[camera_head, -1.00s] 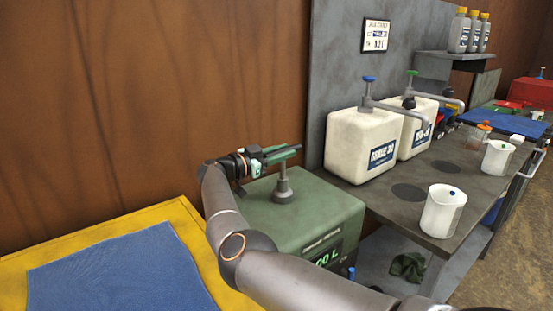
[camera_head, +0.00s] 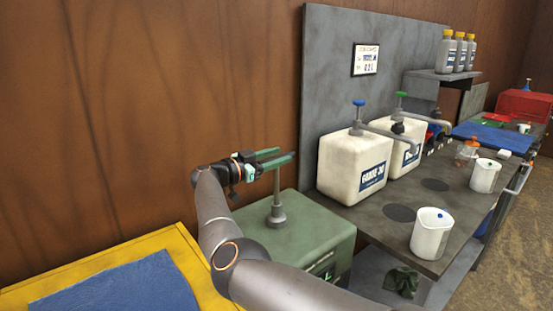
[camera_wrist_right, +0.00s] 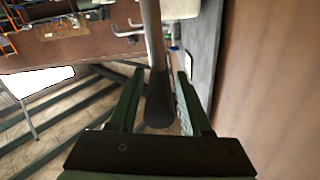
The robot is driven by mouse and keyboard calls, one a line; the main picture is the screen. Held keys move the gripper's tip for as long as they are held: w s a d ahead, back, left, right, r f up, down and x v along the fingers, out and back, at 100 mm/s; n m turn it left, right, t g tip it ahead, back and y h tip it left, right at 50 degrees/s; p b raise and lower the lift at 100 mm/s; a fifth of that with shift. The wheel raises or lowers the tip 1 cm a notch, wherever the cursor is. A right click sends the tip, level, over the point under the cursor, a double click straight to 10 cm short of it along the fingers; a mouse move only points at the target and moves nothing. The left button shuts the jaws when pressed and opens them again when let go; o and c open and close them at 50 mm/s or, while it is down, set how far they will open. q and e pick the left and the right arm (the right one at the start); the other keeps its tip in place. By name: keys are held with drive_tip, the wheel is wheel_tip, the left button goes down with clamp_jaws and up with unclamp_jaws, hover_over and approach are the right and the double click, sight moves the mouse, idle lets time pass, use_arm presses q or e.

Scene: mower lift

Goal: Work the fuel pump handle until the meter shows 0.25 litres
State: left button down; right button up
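The green fuel pump (camera_head: 305,225) stands left of the bench, with a grey rod (camera_head: 278,200) rising from its top. My right gripper (camera_head: 280,157) is at the top of the raised rod, its green fingers pointing right. In the right wrist view, the dark handle (camera_wrist_right: 160,105) sits between the fingers, on the end of the rod (camera_wrist_right: 153,35). The fingers flank it; contact is hard to see, but it has risen with them. The meter (camera_head: 322,272) on the pump's front is mostly hidden by my right arm and unreadable. My left gripper is not in view.
White canisters (camera_head: 350,165) with pump tops stand on the grey bench (camera_head: 440,205). A white jug (camera_head: 430,232) stands at its front edge. A yellow-edged surface with a blue mat (camera_head: 120,290) lies at lower left. A brown wall (camera_head: 150,100) is behind the pump.

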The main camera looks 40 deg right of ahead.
drive_tip(key=shift+o, duration=0.4)
drive_tip(key=shift+f, duration=0.15)
drive_tip(key=shift+a, duration=0.15)
drive_tip(key=shift+a+f, duration=0.1)
drive_tip(key=shift+a, duration=0.2)
drive_tip(key=w+a+b, duration=0.1)
drive_tip(key=a+b, duration=0.1)
drive_tip(key=a, duration=0.9)
drive_tip(key=shift+w+a, duration=0.2)
drive_tip(key=shift+a, duration=0.1)
